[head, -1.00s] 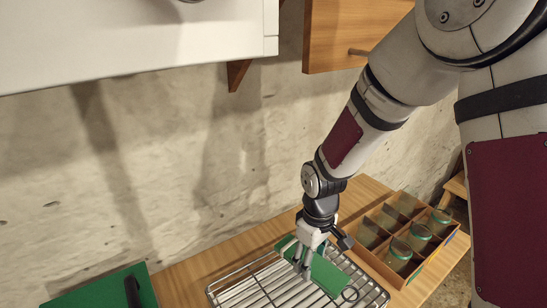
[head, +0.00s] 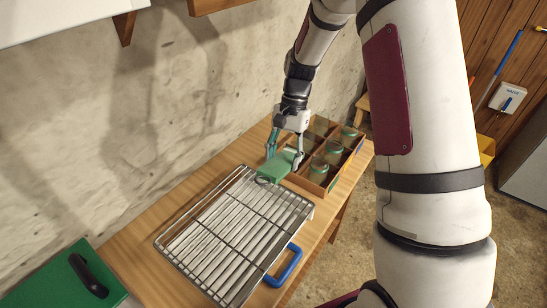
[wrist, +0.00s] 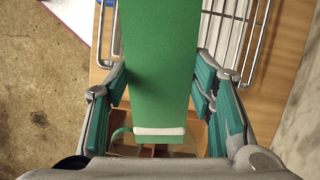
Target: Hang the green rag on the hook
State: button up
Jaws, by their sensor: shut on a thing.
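The green rag (head: 275,168) is a flat green piece between the fingers of my gripper (head: 284,159), which is shut on it. They are beyond the far end of the wire rack, beside the jar box; I cannot tell the exact height. In the wrist view the rag (wrist: 158,62) runs up from between the two teal-padded fingers, with a pale band across its lower end. I cannot make out a hook for certain. A white plate (head: 507,97) with a small blue piece is on the wooden wall at the right.
The wire rack (head: 237,228) fills the near bench, with a blue handle (head: 287,266) at its front. A divided wooden box (head: 337,170) holds several jars. A green case (head: 65,277) lies near left. Open floor (head: 345,255) lies right of the bench.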

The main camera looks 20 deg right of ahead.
jog(key=r+m+y, duration=0.1)
jog(key=r+m, duration=0.1)
jog(key=s+d+r+m+y+p, duration=0.1)
jog(key=r+m+y, duration=0.1)
jog(key=r+m, duration=0.1)
jog(key=shift+s+d+r+m+t+y+p, duration=0.15)
jog(key=shift+d+r+m+t+y+p, duration=0.15)
jog(key=shift+r+t+y, duration=0.1)
jog(key=d+r+m+t+y+p, duration=0.1)
jog(key=d+r+m+t+p, duration=0.1)
jog(key=d+r+m+t, duration=0.45)
jog(key=w+d+r+m+t+p, duration=0.1)
jog(key=d+r+m+t+p, duration=0.2)
jog(key=r, duration=0.7)
jog(key=d+r+m+t+y+p, duration=0.1)
jog(key=d+r+m+t, duration=0.45)
jog(key=r, duration=0.25)
jog(key=b+x, duration=0.4)
jog(key=x, duration=0.6)
jog(key=shift+a+f+n+b, duration=0.15)
jog(key=shift+n+b, duration=0.15)
jog(key=shift+n, duration=0.1)
jog(key=o, duration=1.2)
jog(key=shift+o, duration=0.2)
